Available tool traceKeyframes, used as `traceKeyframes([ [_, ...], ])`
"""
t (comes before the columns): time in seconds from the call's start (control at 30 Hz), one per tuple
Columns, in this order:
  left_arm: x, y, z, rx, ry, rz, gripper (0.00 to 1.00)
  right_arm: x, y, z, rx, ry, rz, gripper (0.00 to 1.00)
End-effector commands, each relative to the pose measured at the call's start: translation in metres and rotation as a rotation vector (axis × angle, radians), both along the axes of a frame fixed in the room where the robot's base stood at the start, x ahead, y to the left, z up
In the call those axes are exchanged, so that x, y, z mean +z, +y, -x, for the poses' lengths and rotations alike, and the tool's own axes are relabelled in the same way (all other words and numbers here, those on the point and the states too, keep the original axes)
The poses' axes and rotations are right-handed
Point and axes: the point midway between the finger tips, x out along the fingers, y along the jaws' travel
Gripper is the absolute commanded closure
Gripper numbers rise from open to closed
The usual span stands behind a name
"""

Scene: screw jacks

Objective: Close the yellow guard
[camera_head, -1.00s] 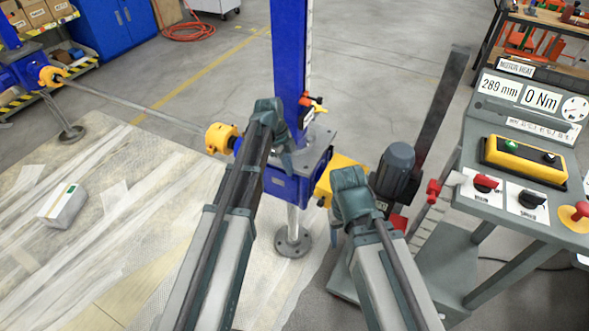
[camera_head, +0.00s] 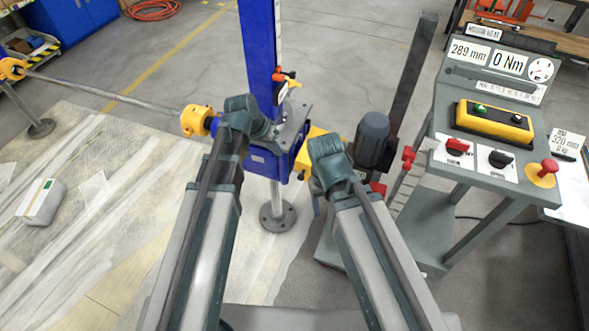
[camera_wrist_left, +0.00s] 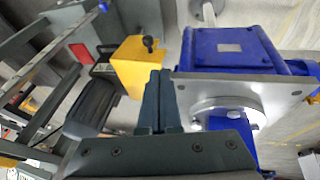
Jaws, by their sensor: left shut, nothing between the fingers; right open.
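The yellow guard (camera_head: 304,150) shows in the head view as a small patch between the blue jack gearbox (camera_head: 262,163) and the grey motor (camera_head: 372,138); my right arm hides part of it. In the left wrist view the guard (camera_wrist_left: 137,68) is a yellow box with a black knob (camera_wrist_left: 150,43). My left gripper (camera_wrist_left: 160,88) is shut and empty, with its fingertips near the guard's lower right edge in the picture; I cannot tell whether they touch. The gearbox (camera_wrist_left: 240,48) lies to their right. My right gripper is hidden behind its own arm.
A blue column (camera_head: 259,55) with a red-handled fitting (camera_head: 285,78) rises behind the gearbox. A yellow coupling (camera_head: 196,120) and shaft lie left. The control console (camera_head: 480,130) stands right. A white box (camera_head: 40,202) lies on the floor sheet.

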Motion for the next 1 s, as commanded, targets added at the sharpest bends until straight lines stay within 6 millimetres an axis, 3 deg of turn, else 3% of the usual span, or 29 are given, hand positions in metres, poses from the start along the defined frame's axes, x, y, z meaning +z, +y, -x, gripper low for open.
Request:
traceKeyframes([
  [0.33,-0.012,-0.003,-0.002,0.023,0.004,0.007,1.0,-0.012,0.0,0.0,0.0,0.0,0.0,0.39],
  [1.0,-0.102,-0.033,-0.025,0.021,0.003,0.008,1.0,-0.102,0.0,0.0,0.001,0.0,0.0,0.39],
])
